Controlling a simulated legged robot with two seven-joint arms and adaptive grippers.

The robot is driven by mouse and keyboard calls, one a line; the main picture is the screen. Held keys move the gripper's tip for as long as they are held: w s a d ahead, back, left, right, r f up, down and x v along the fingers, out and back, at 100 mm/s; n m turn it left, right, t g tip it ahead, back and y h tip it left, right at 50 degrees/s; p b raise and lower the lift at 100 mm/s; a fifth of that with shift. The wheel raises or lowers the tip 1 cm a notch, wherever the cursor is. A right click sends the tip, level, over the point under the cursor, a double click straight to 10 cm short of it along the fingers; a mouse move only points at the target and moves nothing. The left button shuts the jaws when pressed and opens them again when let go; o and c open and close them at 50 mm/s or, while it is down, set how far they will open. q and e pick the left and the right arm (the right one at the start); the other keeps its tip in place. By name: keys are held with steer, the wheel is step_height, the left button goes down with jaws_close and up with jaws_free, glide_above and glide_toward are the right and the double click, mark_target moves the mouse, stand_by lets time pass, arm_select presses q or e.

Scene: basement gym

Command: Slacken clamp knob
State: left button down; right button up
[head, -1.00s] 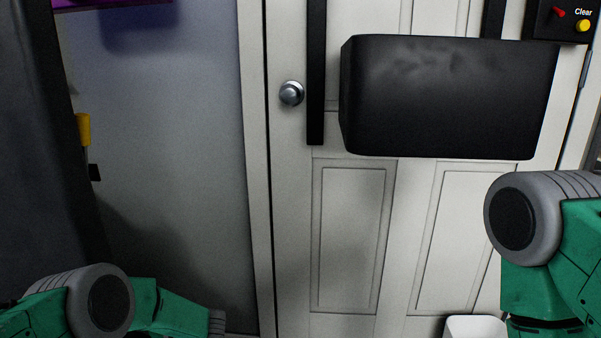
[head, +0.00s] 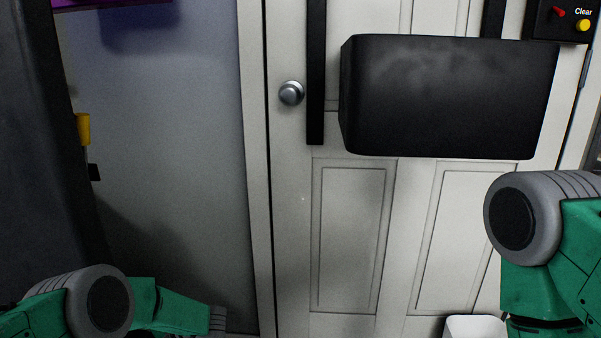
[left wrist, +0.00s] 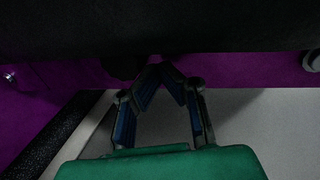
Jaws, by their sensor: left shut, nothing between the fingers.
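In the left wrist view my left gripper (left wrist: 160,68) is shut and empty. Its fingertips meet just under a wide black body that fills the top of the view. A dark rounded shape (left wrist: 124,66) hangs beneath that body, just left of the fingertips. It may be the clamp knob, but it is too dark to tell, and I cannot tell whether the fingers touch it. In the head view only my arms show, at the lower left and right; neither gripper is in that view.
A black padded block (head: 450,100) stands before a white panelled door with a silver round knob (head: 291,93). A black panel (head: 556,22) with red and yellow controls is at the upper right. A yellow handle (head: 83,128) is at the left. Purple surfaces (left wrist: 215,72) surround the gripper.

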arm_select(q)
steer(key=d, duration=0.6)
steer(key=shift+s, duration=0.2)
steer(key=shift+r, duration=0.1)
steer(key=s+a, duration=0.2)
steer(key=a, duration=0.4)
steer(key=shift+f, duration=0.2)
stand_by(0.5)
steer(key=shift+a+f, duration=0.1)
steer(key=shift+f, duration=0.05)
stand_by(0.6)
